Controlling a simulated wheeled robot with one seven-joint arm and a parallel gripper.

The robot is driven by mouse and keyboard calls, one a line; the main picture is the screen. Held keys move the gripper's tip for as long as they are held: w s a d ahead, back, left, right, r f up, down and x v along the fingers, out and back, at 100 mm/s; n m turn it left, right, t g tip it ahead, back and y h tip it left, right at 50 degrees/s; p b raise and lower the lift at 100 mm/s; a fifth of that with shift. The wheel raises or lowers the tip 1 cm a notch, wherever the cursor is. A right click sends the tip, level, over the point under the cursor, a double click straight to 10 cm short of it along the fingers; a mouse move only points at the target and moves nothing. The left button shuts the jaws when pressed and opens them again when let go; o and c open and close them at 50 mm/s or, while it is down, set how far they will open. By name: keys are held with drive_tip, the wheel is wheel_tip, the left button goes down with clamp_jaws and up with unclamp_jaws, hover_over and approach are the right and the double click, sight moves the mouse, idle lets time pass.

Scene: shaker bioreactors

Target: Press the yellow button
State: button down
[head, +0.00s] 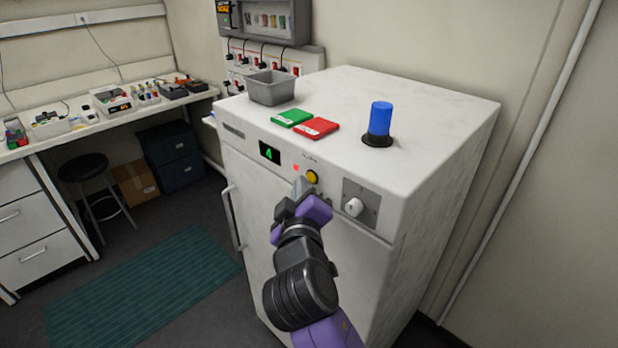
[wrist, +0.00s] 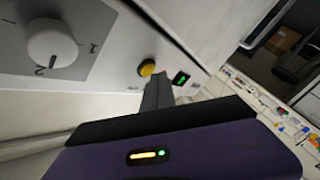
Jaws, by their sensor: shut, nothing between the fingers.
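The yellow button (head: 312,177) is a round knob on the upper front face of the white cabinet (head: 440,116), between a small black display with a green mark (head: 269,152) and a dial panel. It also shows in the wrist view (wrist: 147,68), just beyond the fingertips. My gripper (head: 301,187) is shut and empty, with its tips just below and very close to the button. In the wrist view my gripper (wrist: 158,86) points toward the button's lower edge. I cannot tell whether it touches.
A white dial (head: 354,207) sits right of the button and a small red light (head: 296,168) left of it. On the cabinet top are a grey bin (head: 270,88), a green box (head: 292,117), a red box (head: 316,128) and a blue cylinder (head: 380,119). A door handle (head: 232,218) projects at left.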

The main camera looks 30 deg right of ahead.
drive_tip(key=shift+w+d, duration=0.1)
drive_tip(key=shift+d, duration=0.4)
idle(0.3)
drive_tip(key=shift+a, duration=0.55)
drive_tip(key=shift+a, duration=0.1)
drive_tip(key=s+a, duration=0.2)
drive_tip(key=a, duration=0.3)
drive_tip(key=shift+a+b, duration=0.3)
drive_tip(key=shift+b, duration=0.1)
idle(0.8)
